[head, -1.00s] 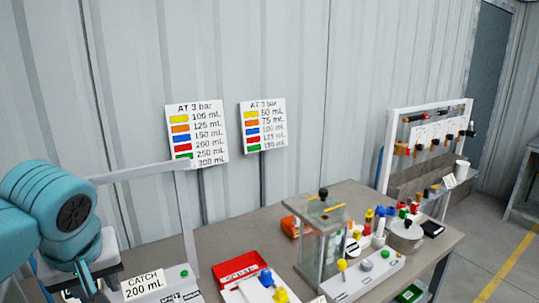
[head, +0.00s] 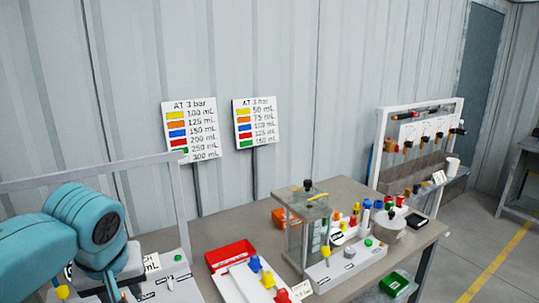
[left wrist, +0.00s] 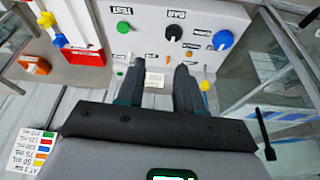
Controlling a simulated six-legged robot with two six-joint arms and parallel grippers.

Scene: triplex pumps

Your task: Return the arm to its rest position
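My left arm (head: 85,213), teal with a dark round joint cap, comes in from the left in the head view, over the left end of the bench. Its wrist hangs down in front of a grey panel and partly hides a white label card. The fingers are mostly cut off at the lower edge there. In the left wrist view my left gripper (left wrist: 160,72) shows two dark fingers apart with nothing between them. They point toward a grey control panel (left wrist: 205,17) with a green button, black knob and blue knob. My right gripper is in neither view.
The bench (head: 345,190) holds a red tray (head: 230,254), a clear glass box (head: 303,238), and several coloured bottles. A pale frame (head: 180,205) stands close behind my arm. Two colour-chart signs (head: 190,130) (head: 256,124) stand by the wall. Open floor (head: 480,250) lies at right.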

